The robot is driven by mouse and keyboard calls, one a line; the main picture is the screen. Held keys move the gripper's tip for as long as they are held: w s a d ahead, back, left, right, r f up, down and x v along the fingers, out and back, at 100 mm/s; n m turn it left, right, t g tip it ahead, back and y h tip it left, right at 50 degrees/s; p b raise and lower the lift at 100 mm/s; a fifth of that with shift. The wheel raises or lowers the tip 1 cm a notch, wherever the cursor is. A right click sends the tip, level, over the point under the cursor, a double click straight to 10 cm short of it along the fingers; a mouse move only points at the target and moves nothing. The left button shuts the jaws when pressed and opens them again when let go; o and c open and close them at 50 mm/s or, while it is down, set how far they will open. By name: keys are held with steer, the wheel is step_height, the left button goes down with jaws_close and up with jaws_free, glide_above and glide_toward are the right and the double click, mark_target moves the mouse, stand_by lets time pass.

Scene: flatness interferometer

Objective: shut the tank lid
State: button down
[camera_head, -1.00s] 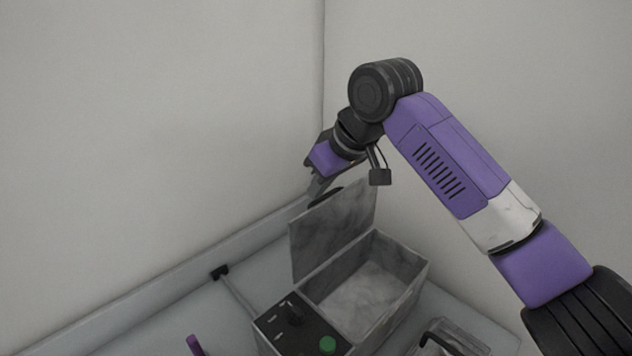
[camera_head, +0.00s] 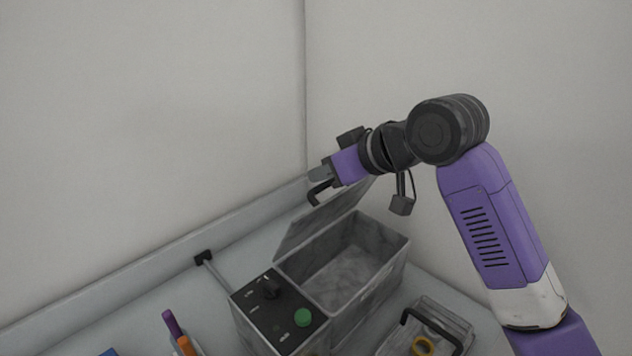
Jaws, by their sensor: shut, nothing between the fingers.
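The tank is a grey, marbled, open-topped box (camera_head: 396,262) on the bench. Its lid (camera_head: 318,224) is hinged along the left rear edge and stands raised, tilted somewhat over the opening; much of the interior still shows. A black curved handle (camera_head: 318,194) shows at the lid's upper edge, on its outer side. My gripper (camera_head: 319,175) is shut and empty, pointing left just above the handle and behind the lid's top edge. I cannot tell whether it touches the handle or lid.
A black control panel (camera_head: 283,300) with a knob and green button (camera_head: 303,317) adjoins the tank's front. A clear case with a black handle (camera_head: 428,322) stands at right. Purple and orange pens (camera_head: 178,333) are at lower left. Walls close in behind the bench.

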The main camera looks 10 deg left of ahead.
steer(key=s+d+f+t+y+b, duration=0.1)
steer(key=b, duration=0.1)
steer(key=s+d+f+t+y+b, duration=0.1)
steer(key=d+b, duration=0.1)
steer(key=b, duration=0.1)
steer(key=s+d+f+t+y+b, duration=0.1)
steer(key=s+d+b, duration=0.1)
steer(key=b, duration=0.1)
steer(key=shift+d+f+y, duration=0.1)
steer(key=shift+f+y, duration=0.1)
steer(key=shift+y, duration=0.2)
steer(key=t+y+b, duration=0.4)
steer(key=b, duration=1.2)
glide_toward(339, 200)
step_height(339, 200, down, 2)
step_height(339, 200, down, 2)
steer(key=shift+w+f+b, duration=0.1)
steer(key=shift+f+b, duration=0.15)
steer(key=shift+b, duration=1)
steer(key=shift+f, duration=0.2)
